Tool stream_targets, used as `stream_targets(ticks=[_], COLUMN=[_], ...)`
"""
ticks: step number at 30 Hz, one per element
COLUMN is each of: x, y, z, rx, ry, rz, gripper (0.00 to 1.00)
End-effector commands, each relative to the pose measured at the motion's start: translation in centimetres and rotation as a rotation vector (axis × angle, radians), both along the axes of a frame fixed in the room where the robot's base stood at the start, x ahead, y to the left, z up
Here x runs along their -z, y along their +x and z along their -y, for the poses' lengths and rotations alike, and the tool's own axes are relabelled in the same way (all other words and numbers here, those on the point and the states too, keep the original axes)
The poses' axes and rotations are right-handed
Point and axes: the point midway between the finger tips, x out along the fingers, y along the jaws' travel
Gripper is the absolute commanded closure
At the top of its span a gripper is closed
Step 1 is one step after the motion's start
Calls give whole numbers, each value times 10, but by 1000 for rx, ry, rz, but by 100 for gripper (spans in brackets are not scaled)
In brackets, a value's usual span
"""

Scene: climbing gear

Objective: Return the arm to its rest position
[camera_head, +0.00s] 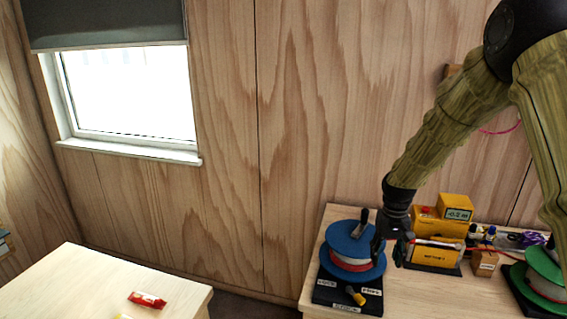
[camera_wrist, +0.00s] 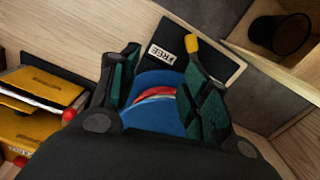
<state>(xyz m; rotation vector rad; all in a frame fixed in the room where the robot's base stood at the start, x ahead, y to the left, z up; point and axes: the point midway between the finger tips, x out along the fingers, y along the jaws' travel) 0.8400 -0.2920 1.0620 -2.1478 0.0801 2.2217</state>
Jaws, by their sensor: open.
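My arm reaches in from the upper right of the head view, over the table at the right. My gripper (camera_head: 391,252) hangs pointing down beside the right edge of a blue reel (camera_head: 350,264). In the wrist view my gripper (camera_wrist: 160,68) has its two dark green fingers spread apart, with nothing held between them. The blue reel (camera_wrist: 155,108) shows behind and below the fingers, partly hidden by them. Its black base carries a yellow knob (camera_head: 357,296) and a FREE label (camera_wrist: 163,53).
A yellow device (camera_head: 436,254) with a small display box stands right of my gripper, close to it. A green reel (camera_head: 545,272) and small bottles are further right. A pale table (camera_head: 70,285) with a red packet (camera_head: 147,300) is at left. A dark bin (camera_wrist: 280,33) shows in the wrist view.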

Motion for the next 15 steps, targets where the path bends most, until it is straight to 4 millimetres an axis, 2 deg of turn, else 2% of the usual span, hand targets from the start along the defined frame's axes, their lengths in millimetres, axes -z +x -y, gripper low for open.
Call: stream_targets(ticks=[1,3,5,8,11,14,15], x=[7,18,26,53,101,161,184], y=[-16,-35,-40,-51,-77,-119,-139], z=[0,-2,-2,-5,-11,-20,-24], rx=[0,0,0,-2,-6,-11,-14], ry=[1,2,1,0,1,5,7], rz=[6,17,41,72,70,37,18], gripper=[53,53,53,53,53,53,53])
